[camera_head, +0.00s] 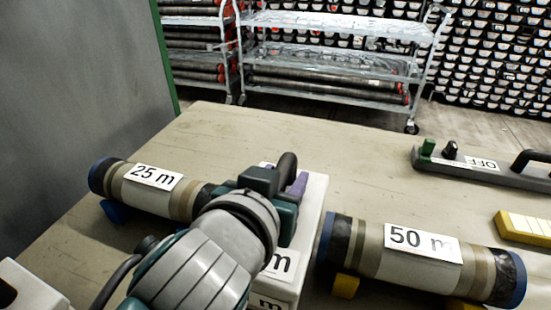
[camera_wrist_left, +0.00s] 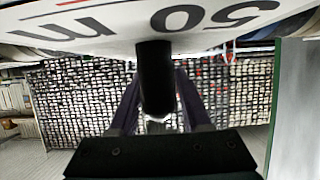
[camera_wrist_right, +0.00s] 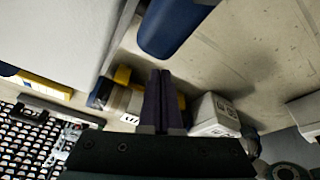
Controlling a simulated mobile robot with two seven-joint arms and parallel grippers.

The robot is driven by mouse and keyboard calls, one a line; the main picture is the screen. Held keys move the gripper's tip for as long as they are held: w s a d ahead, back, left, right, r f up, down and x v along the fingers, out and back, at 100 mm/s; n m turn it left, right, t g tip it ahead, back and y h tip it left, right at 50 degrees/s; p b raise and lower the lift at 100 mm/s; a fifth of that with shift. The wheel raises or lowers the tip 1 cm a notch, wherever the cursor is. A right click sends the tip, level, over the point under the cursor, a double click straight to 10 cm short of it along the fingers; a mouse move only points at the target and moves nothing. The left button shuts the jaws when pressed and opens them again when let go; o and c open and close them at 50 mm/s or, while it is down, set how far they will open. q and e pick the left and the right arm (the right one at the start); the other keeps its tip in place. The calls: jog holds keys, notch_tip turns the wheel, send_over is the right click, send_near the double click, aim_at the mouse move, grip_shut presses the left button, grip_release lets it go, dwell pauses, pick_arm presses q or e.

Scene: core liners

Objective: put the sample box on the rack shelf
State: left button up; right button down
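The sample box (camera_head: 310,205) is a white box with black-on-white "m" labels and a dark handle on top. It stands on the table between the 25 m and 50 m core liners. My left gripper (camera_head: 292,182) is at its handle, with purple fingers on both sides. In the left wrist view, the dark handle (camera_wrist_left: 156,75) fills the gap between the fingers, below the "50 m" label. My arm hides part of the box. My right gripper (camera_wrist_right: 163,95) is shut and empty, above the table. The box also appears in the right wrist view (camera_wrist_right: 213,113).
The 25 m liner (camera_head: 145,187) lies left and the 50 m liner (camera_head: 410,258) right, on cradles. A control panel (camera_head: 480,168) and a yellow block (camera_head: 525,228) are right. A wheeled rack with shelves (camera_head: 330,57) stands beyond the table. The back table surface is clear.

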pick_arm(q)
grip_shut()
dwell(1.0)
jog(key=shift+r, duration=0.15)
